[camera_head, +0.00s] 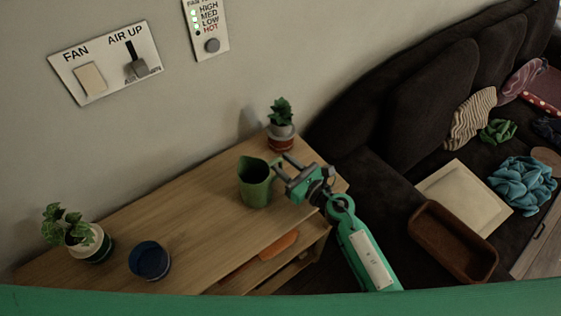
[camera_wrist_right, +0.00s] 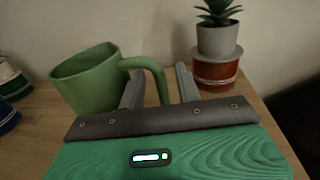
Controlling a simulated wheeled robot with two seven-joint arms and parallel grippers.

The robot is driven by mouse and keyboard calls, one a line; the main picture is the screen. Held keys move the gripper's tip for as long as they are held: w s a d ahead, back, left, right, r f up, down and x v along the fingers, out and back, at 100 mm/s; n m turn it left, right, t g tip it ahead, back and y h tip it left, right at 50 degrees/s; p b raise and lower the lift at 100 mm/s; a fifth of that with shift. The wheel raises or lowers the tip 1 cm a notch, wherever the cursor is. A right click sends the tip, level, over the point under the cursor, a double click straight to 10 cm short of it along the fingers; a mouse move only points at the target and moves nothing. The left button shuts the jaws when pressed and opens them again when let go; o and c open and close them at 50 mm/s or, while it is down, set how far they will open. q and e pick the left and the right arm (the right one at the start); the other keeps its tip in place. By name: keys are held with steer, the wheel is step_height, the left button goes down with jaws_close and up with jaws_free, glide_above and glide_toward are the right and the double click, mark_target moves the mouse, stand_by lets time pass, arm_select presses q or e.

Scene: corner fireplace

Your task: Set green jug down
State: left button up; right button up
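The green jug (camera_head: 255,186) appears to stand upright on the wooden table (camera_head: 185,215), near its right end. It also shows in the right wrist view (camera_wrist_right: 88,82), with its handle pointing right. My right gripper (camera_head: 283,166) is at the handle side of the jug. In the right wrist view, its two grey fingers (camera_wrist_right: 160,88) are apart. The handle lies between them, with a gap visible beside the right finger. The jug's lower part is partly hidden in that view. My left gripper is not in view.
A potted succulent (camera_head: 282,124) stands just behind the jug. A dark blue bowl (camera_head: 150,262) and an ivy pot (camera_head: 92,245) stand at the table's left. An orange item (camera_head: 279,245) lies on the shelf below. A dark sofa (camera_head: 425,105) is right. The tabletop's middle is clear.

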steer(key=b+v, duration=0.2)
steer(key=v, duration=0.8)
steer(key=shift+a+f, duration=0.1)
steer(key=shift+s+d, duration=0.25)
